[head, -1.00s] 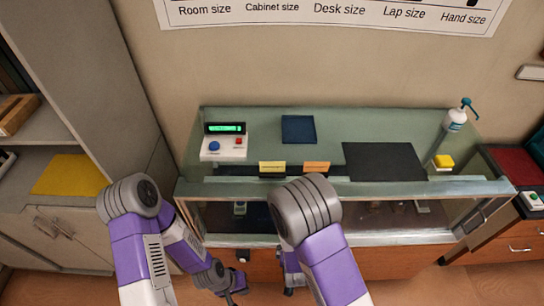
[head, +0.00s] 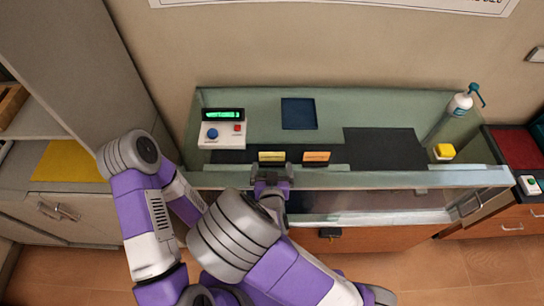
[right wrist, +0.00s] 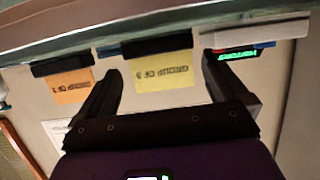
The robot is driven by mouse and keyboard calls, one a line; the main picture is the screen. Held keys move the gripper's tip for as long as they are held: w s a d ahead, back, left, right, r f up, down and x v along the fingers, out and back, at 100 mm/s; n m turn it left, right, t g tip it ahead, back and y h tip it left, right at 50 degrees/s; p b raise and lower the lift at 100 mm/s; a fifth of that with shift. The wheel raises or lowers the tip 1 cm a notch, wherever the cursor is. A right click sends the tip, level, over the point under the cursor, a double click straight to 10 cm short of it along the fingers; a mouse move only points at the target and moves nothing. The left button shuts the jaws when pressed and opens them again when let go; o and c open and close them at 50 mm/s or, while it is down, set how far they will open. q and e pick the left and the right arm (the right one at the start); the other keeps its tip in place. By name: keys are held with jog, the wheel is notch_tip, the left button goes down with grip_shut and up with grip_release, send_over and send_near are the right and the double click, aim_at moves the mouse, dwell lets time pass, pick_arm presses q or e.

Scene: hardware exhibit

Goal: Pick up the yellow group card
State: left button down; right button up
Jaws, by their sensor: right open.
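The yellow group card (head: 271,157) stands in a dark holder at the front of the green counter top, left of the orange card (head: 316,157). My right gripper (head: 272,168) is just in front of the yellow card, open and empty. In the right wrist view the yellow card (right wrist: 165,74) appears upside down, its edge in a dark clip (right wrist: 157,44). The fingers of my right gripper (right wrist: 164,68) stand apart on either side of it, with gaps visible. The orange card (right wrist: 73,86) lies outside the left finger. My left gripper does not show; only its arm does.
A control box (head: 222,131) with a lit green display stands left behind the cards. A blue pad (head: 299,113) and black mat (head: 384,149) lie on the counter. A pump bottle (head: 460,103) and yellow block (head: 444,151) are at the right.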

aim_at(272, 159)
jog(key=p+x, duration=0.1)
jog(key=x, duration=0.4)
jog(key=shift+w, duration=0.2)
jog(key=shift+s+r, duration=0.1)
jog(key=shift+s, duration=0.1)
jog(key=shift+c, duration=0.3)
jog(key=shift+w, duration=0.15)
jog(key=c, duration=0.5)
jog(key=shift+c, duration=0.5)
